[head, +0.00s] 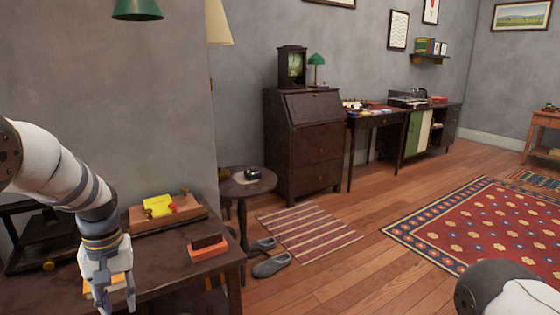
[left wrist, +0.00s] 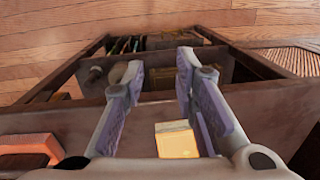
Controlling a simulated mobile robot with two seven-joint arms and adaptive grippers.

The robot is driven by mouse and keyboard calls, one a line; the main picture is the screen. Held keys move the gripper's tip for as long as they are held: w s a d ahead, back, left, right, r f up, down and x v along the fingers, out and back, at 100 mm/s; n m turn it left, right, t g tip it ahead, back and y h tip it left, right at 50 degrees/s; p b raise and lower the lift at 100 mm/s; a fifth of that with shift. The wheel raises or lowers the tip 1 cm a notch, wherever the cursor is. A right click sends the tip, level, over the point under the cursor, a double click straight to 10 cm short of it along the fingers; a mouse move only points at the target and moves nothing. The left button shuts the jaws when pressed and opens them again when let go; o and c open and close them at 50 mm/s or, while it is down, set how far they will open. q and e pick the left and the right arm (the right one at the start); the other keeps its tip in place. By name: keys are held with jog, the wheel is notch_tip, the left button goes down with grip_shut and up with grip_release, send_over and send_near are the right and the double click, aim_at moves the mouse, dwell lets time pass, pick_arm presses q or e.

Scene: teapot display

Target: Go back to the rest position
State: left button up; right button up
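My left gripper (head: 108,290) hangs at the lower left of the head view, fingers down, over the dark table (head: 170,278). In the left wrist view its two fingers (left wrist: 158,75) are spread apart with nothing held between them. A small yellow block (left wrist: 177,140) shows low in that view, near the right finger. In the head view, an orange-yellow thing is partly hidden behind the gripper. Of my right arm only a link shows at the lower right of the head view; the right gripper is out of view.
On the table are an orange block with a dark top (head: 208,247) and a wooden tray (head: 186,219) with a yellow item (head: 158,206). A round side table (head: 236,187), grey slippers (head: 271,265) and a striped rug (head: 308,232) lie beyond. Open floor is at centre right.

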pick_arm(q)
jog(key=s+d+f+m+g, duration=0.1)
jog(key=s+d+f+m, duration=0.15)
jog(key=s+f, duration=1.5)
jog(key=s+d+m, duration=0.1)
jog(key=s+d, duration=0.2)
jog(key=s, duration=0.9)
jog(key=s+d+m+p, duration=0.1)
jog(key=s+d, duration=0.3)
jog(key=s, duration=0.8)
jog(key=shift+s+r+m+g, duration=0.15)
jog(key=shift+s+m+g, duration=0.15)
jog(key=shift+m+g, duration=0.1)
